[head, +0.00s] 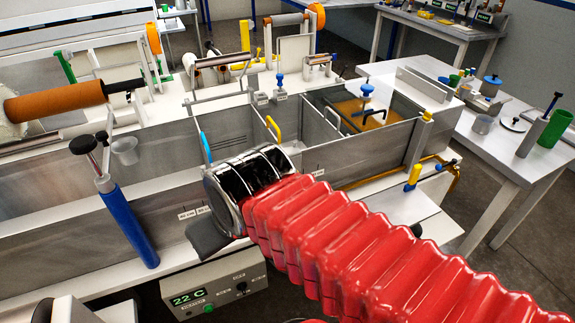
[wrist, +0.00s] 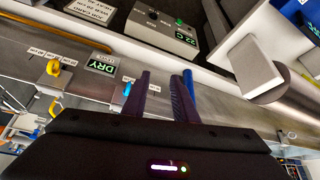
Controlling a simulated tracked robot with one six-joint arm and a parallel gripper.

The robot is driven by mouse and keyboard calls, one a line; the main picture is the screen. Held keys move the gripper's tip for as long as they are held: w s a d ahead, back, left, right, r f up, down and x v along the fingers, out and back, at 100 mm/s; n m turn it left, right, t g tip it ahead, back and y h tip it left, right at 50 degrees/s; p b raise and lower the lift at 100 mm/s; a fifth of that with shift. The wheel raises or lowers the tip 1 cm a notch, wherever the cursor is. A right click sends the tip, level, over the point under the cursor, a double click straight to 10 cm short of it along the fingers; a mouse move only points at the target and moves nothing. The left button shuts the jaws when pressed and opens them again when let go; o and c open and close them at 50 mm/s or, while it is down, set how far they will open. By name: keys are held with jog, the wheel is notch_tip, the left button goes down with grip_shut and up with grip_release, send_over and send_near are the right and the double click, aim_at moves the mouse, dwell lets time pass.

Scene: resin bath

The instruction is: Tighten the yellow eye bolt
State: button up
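A yellow loop, which looks like the yellow eye bolt (wrist: 54,68), sits on a grey metal block at the left of the wrist view. In the head view a yellow loop (head: 273,128) stands on a divider of the steel bath; I cannot tell for certain that it is the same piece. My gripper (wrist: 163,84) shows two dark fingers standing apart, with nothing seen between them. It is to the right of the yellow loop in the wrist view and not touching it. In the head view my red-sleeved arm and chrome wrist hide most of the gripper.
A blue handle (head: 205,147) stands on the bath's left part, close to my wrist. A blue cylinder (head: 129,225) leans at the bath's front wall. The 22 C control box (head: 214,283) is below. A yellow post (head: 413,177) and yellow hose are at right.

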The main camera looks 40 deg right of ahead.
jog(key=shift+w, duration=0.35)
jog(key=w+d+r+m, duration=0.1)
jog(key=w+d+r, duration=0.1)
jog(key=d, duration=1.1)
jog(key=w+d+r+m+g+h, duration=0.1)
jog(key=w+d+r+m, duration=0.1)
jog(key=d, duration=1)
jog(key=shift+w+d+r, duration=0.25)
jog(key=shift+w+d, duration=0.15)
jog(key=shift+w, duration=0.1)
jog(key=shift+f, duration=0.1)
jog(key=x, duration=1.3)
jog(key=shift+d+f, duration=0.15)
jog(key=shift+f, duration=0.15)
